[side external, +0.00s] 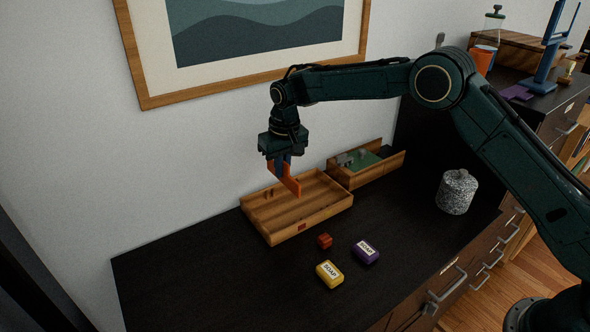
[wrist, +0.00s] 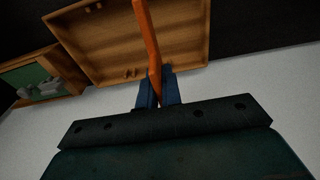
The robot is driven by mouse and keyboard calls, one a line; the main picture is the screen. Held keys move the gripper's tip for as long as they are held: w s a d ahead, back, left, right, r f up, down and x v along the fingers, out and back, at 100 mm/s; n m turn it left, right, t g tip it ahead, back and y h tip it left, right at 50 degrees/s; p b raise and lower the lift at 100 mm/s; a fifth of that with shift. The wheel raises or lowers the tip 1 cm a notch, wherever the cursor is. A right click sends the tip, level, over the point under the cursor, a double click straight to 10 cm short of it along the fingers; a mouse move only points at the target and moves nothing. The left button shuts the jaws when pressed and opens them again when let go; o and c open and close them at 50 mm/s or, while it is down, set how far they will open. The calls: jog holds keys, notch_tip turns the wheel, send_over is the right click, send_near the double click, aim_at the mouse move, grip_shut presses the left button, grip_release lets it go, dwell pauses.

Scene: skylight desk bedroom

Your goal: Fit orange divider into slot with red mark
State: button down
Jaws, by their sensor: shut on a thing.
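The orange divider (side external: 290,184) is a thin flat piece held by my gripper (side external: 282,168), whose blue fingers are shut on it. In the wrist view the divider (wrist: 147,38) shows nearly edge-on between the fingers (wrist: 158,88). The wooden tray (side external: 318,207) stands on the dark desk below. The divider hangs over the tray's back left part; whether it touches the tray I cannot tell. A red mark (side external: 301,227) shows on the tray's front wall. Small slot blocks show inside the tray in the wrist view (wrist: 130,73). The tray is otherwise empty.
A wooden box with a green inside (side external: 370,161) and grey items stands right of the tray. A red cube (side external: 324,241), a yellow soap (side external: 329,274) and a purple soap (side external: 365,252) lie in front. A speckled jar (side external: 457,191) stands right. The desk's left part (side external: 190,275) is clear.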

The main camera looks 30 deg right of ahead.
aim_at(285, 162)
jog(key=shift+f, duration=0.15)
jog(key=shift+f, duration=2.75)
jog(key=shift+f, duration=2.15)
jog(key=c, duration=1.5)
grip_release()
jog(key=shift+r, duration=0.15)
jog(key=r, duration=0.4)
jog(key=s+r, duration=0.1)
jog(key=r, duration=0.8)
jog(key=shift+s+r, duration=0.2)
jog(key=shift+s, duration=0.15)
